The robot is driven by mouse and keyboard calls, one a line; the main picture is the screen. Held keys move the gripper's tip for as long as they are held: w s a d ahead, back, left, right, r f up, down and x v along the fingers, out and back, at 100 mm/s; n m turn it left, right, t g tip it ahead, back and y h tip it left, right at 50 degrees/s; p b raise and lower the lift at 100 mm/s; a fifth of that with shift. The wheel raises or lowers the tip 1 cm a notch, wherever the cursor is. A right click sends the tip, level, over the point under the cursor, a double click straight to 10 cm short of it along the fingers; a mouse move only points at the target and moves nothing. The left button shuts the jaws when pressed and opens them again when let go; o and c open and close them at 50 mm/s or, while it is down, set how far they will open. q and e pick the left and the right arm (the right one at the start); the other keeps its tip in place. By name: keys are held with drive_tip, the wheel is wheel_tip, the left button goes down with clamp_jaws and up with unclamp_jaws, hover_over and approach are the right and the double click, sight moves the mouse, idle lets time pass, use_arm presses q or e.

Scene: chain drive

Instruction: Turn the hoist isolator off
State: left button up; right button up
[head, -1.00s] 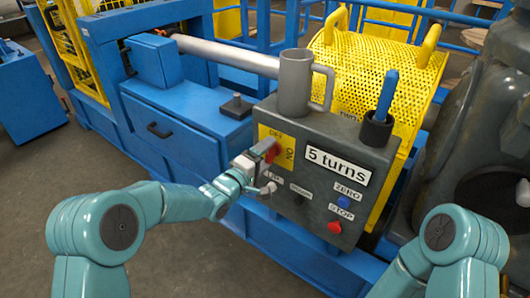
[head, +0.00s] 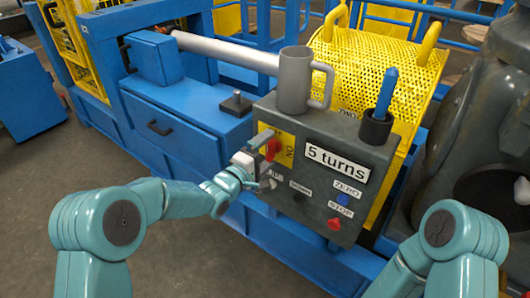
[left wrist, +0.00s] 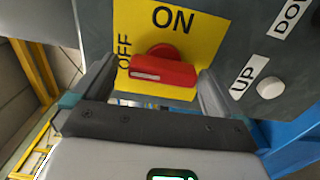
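The hoist isolator is a red handle (head: 272,147) on a yellow plate (head: 285,146) at the left of a grey control box (head: 320,165). In the left wrist view the handle (left wrist: 163,72) lies across the picture on the yellow plate (left wrist: 205,35). Its white-marked end points left, beside the word OFF; ON is above the handle. My left gripper (head: 264,158) is at the plate. In the left wrist view its fingers (left wrist: 158,75) are open, one on either side of the handle, with visible gaps. My right gripper is out of view.
A grey mug (head: 294,82) and a blue-handled tool in a black holder (head: 376,128) stand on the box. UP and DOWN buttons, a blue ZERO button (head: 343,199) and a red STOP button (head: 334,224) are close by. A yellow perforated guard (head: 370,70) is behind.

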use_arm(q)
drive_tip(key=shift+a+f, duration=0.1)
drive_tip(key=p+v, duration=0.1)
drive_tip(key=v, duration=1.5)
drive_tip(key=shift+s+f, duration=0.1)
drive_tip(key=shift+s, duration=0.05)
drive_tip(key=s+f+n+g+y, duration=0.2)
drive_tip(key=s+f, duration=0.1)
drive_tip(key=f, duration=0.9)
drive_tip(key=s+a+f+m+g+y, duration=0.2)
drive_tip(key=s+f+m+g+y, duration=0.25)
drive_tip(key=s+f+g, duration=0.85)
drive_tip(key=s+f+m+t, duration=0.1)
drive_tip(key=s+f+m, duration=0.45)
drive_tip(key=s, duration=0.45)
wheel_tip(320, 180, up, 20)
drive_tip(key=m+p, duration=0.1)
drive_tip(key=p, duration=1.9)
drive_tip(key=shift+r, duration=0.25)
